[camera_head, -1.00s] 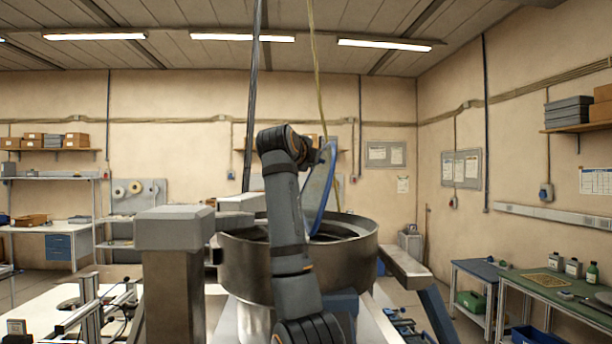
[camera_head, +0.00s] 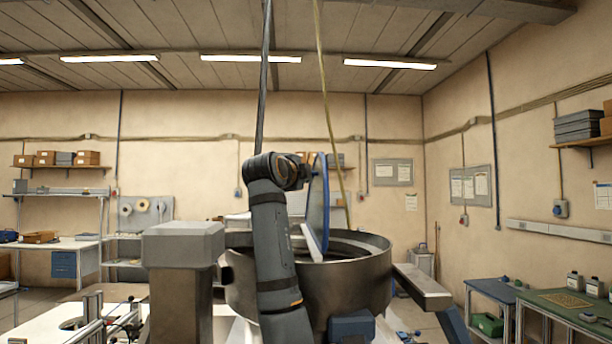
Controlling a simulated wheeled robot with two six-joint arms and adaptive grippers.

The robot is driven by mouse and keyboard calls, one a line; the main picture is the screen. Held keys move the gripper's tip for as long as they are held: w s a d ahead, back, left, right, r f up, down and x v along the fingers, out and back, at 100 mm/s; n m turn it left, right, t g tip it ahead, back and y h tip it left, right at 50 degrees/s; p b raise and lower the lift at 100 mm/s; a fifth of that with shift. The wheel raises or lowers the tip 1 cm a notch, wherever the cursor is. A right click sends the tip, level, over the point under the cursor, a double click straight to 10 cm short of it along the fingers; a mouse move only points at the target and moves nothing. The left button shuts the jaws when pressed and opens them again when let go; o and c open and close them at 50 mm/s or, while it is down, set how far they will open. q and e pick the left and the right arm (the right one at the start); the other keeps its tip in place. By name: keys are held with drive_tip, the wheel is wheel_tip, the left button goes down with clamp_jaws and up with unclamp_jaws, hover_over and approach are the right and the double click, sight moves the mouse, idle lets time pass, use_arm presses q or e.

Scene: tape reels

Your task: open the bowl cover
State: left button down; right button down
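The round metal bowl (camera_head: 350,288) stands in the middle of the view. Its cover (camera_head: 317,208), a thin pale disc with a blue rim, stands steeply on edge above the bowl opening, with its lower edge near the bowl's inside. The bowl's top is open to the right of the cover. One of my arms rises from the bottom in front of the bowl, and its bent wrist is just left of the cover's upper part. Its gripper fingers are hidden, so contact with the cover cannot be told. No other gripper shows.
A grey block-topped post (camera_head: 182,255) stands close left of the bowl. A metal chute (camera_head: 423,286) extends at its right. A green-topped bench (camera_head: 560,308) with bottles is at the far right. A dark pole (camera_head: 265,80) and a yellow cable (camera_head: 326,90) hang behind.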

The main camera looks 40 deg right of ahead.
drive_tip(key=c, duration=1.4)
unclamp_jaws()
drive_tip(key=v, duration=1.2)
drive_tip(key=shift+a, duration=0.1)
